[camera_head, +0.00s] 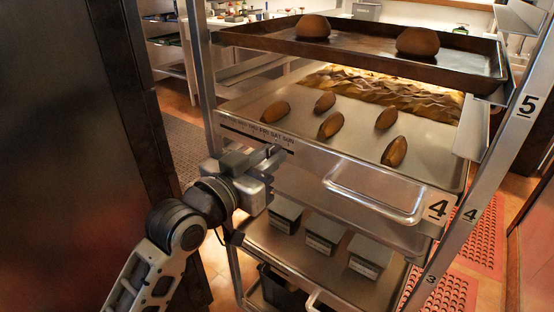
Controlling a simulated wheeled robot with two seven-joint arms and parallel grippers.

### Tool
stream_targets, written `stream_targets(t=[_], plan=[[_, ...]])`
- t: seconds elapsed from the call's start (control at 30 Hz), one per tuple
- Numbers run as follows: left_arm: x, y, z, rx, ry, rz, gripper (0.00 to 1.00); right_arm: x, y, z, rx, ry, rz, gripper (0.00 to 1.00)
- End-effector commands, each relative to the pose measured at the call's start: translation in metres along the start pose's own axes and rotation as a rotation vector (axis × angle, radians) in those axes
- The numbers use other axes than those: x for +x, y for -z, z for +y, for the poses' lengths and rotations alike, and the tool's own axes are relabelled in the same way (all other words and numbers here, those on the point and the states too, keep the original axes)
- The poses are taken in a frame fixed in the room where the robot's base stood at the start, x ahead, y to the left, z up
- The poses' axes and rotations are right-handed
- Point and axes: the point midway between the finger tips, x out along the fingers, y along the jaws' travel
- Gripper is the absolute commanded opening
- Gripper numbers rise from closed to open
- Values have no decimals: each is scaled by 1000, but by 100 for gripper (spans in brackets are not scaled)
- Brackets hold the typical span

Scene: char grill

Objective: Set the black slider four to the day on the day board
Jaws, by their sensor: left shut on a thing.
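The day board (252,134) is a strip with a row of day names on the front left edge of the tray level marked 4. The last names, FRI, SAT and SUN, read most clearly; the earlier ones are small. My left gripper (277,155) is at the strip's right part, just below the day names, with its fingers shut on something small. The black slider four cannot be made out; the fingers hide what they hold. Which day it stands at cannot be told. My right gripper is not in view.
The level-4 tray (300,138) holds several brown loaves. A dark tray (360,55) with two loaves is above. Below, a shelf (285,250) carries three metal boxes. A rack post (200,70) stands left of my gripper, and a dark door panel (60,150) fills the left.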

Motion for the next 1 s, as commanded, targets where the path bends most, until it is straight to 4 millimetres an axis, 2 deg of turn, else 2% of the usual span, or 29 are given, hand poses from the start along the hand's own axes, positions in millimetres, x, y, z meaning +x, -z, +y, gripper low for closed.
stream_targets(t=[0.03, 0.1, 0.23, 0.37, 0.6, 0.63, 0.7, 1.0], plan=[[0, -1, -16, 11, 6, -7, 0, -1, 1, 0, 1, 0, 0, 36], [0, -2, -32, 11, 6, -7, 0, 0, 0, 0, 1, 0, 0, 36], [-1, -2, -52, 7, 5, -5, 0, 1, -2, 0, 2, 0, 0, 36], [-1, -2, -58, 1, 5, -6, 0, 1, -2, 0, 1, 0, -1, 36], [-1, -2, -58, -1, 5, -6, 0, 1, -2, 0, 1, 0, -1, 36], [-1, -2, -58, -1, 5, -7, 24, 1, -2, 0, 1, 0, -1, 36], [-1, -2, -58, 0, 4, -6, 40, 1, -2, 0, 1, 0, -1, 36], [-2, 0, -58, 0, 4, -3, 40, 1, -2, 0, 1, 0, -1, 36]])
